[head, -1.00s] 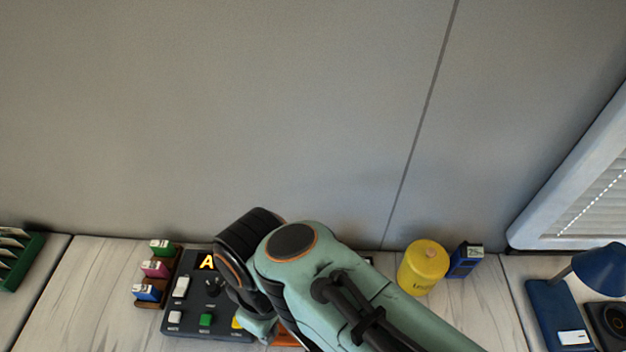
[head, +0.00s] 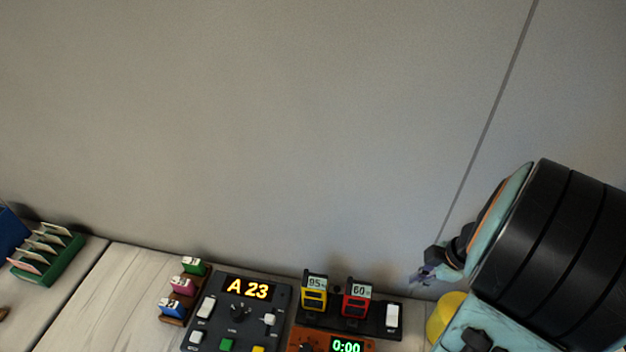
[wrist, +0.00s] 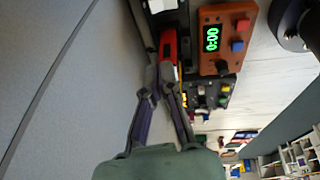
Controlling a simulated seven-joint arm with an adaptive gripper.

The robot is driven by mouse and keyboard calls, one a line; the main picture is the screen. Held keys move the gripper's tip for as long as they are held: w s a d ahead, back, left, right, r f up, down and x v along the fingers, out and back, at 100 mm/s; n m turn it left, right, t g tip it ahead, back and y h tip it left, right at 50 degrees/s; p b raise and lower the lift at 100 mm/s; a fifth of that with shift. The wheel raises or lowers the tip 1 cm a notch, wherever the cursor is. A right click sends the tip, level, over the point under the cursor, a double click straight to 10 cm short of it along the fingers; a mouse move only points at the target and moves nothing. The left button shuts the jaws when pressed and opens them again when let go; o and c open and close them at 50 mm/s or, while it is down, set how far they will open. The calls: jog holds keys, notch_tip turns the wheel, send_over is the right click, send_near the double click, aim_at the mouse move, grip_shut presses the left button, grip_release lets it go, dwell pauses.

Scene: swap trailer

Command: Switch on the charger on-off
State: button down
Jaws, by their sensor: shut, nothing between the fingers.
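The charger (head: 340,325) is a black base against the back wall. It holds a yellow pack (head: 314,295) marked 95 and a red pack (head: 358,300) marked 60. A white rocker switch (head: 393,317) sits at its right end; which way it is pressed I cannot tell. My gripper (head: 424,277) is above and right of the switch, apart from it. In the wrist view my gripper (wrist: 162,78) is shut and empty, with its fingertips overlapping the view of the red pack (wrist: 169,48). A white part at the top edge (wrist: 162,5) appears to be the switch.
An orange timer (head: 330,344) reading 0:00 stands in front of the charger. A dark control panel (head: 214,335) showing A 23 is to its left. A yellow cylinder (head: 444,314) stands right of the charger, partly hidden by my arm.

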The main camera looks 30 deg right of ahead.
aim_at(391, 307)
jog(key=shift+s+d+f+m, duration=0.1)
jog(key=shift+s+d+m, duration=0.15)
jog(key=shift+s, duration=0.25)
jog(key=shift+s+d+f+m, duration=0.1)
jog(key=shift+s+d+m, duration=0.1)
jog(key=shift+s, duration=0.25)
jog(key=x, duration=1.2)
jog(key=shift+w+d+f, duration=0.15)
jog(key=shift+d+f, duration=0.05)
jog(key=shift+d, duration=0.15)
jog(key=shift+w+d+f, duration=0.2)
jog(key=shift+d+f, duration=0.05)
jog(key=shift+f, duration=0.5)
